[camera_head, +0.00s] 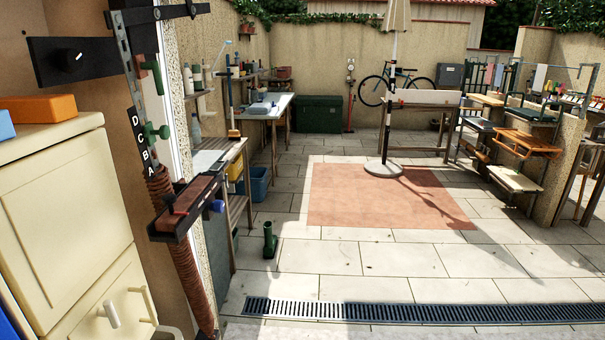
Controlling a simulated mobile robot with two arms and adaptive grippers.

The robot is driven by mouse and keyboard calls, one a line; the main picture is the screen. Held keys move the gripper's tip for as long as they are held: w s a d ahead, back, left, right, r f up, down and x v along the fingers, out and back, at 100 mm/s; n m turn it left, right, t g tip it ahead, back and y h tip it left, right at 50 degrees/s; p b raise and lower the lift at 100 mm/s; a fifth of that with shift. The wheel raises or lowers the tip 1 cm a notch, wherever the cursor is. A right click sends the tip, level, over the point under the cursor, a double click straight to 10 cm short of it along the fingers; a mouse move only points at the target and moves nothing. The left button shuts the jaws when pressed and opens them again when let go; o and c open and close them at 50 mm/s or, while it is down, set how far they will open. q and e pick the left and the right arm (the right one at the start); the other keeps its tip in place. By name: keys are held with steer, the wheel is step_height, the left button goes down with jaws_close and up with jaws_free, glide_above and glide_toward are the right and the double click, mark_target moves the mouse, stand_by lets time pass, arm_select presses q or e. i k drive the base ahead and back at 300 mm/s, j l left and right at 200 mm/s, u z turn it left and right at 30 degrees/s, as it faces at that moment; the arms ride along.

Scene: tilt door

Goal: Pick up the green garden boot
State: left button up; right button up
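A small dark green garden boot (269,241) stands upright on the pale paving slabs, left of the picture's middle. It is a little in front of the blue crate and to the right of the wooden side table. Neither of my grippers shows in the head view, so nothing is seen near the boot.
A wooden side table (238,205) and a blue crate (262,187) stand behind the boot. A drain grate (400,312) crosses the paving in front. A parasol base (383,169) stands on an orange-red floor patch (350,205). A cream cabinet (65,220) fills the left. The slabs right of the boot are clear.

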mark_target(271, 241)
steer(key=i+z, duration=0.15)
steer(key=i, duration=1.65)
